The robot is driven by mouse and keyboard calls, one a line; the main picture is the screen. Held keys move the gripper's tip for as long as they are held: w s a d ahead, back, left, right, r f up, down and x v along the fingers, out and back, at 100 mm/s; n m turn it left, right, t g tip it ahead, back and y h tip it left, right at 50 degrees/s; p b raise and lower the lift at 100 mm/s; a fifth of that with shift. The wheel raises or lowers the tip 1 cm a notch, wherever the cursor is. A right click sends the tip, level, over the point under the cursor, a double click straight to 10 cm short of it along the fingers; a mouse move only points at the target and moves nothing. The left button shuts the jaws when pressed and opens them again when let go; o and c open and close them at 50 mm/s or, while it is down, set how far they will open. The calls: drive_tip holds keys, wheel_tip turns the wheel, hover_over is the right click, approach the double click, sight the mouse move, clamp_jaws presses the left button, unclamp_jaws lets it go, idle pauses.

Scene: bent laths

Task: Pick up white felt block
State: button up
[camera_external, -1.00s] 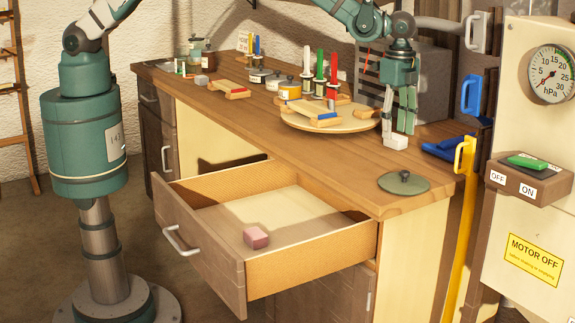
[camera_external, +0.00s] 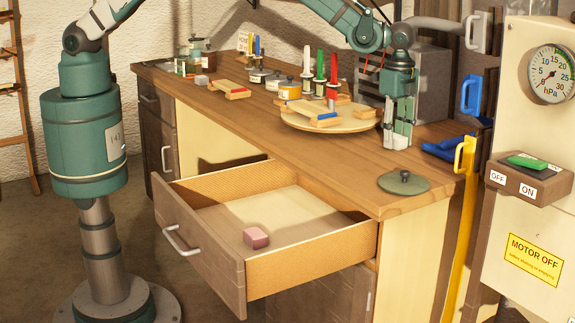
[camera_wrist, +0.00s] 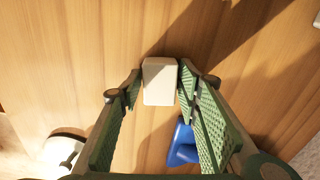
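The white felt block (camera_wrist: 160,82) lies on the wooden workbench top. In the wrist view it sits between the tips of my two green, ribbed fingers. My gripper (camera_wrist: 159,88) is open, with one finger on each side of the block and only a small gap visible on either side. In the external view my gripper (camera_external: 397,138) points straight down at the right part of the bench. Its fingers partly hide the white block (camera_external: 398,142) there.
A round wooden board (camera_external: 345,125) with laths is left of my gripper. A green lid (camera_external: 404,182) lies near the bench's front corner. A blue object (camera_wrist: 183,145) is close to one finger in the wrist view. The open drawer (camera_external: 205,240) holds a pink block (camera_external: 256,238).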

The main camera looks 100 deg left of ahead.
sight(396, 136)
drive_tip(key=c, duration=0.4)
drive_tip(key=shift+r, duration=0.1)
drive_tip(key=shift+r, duration=4.9)
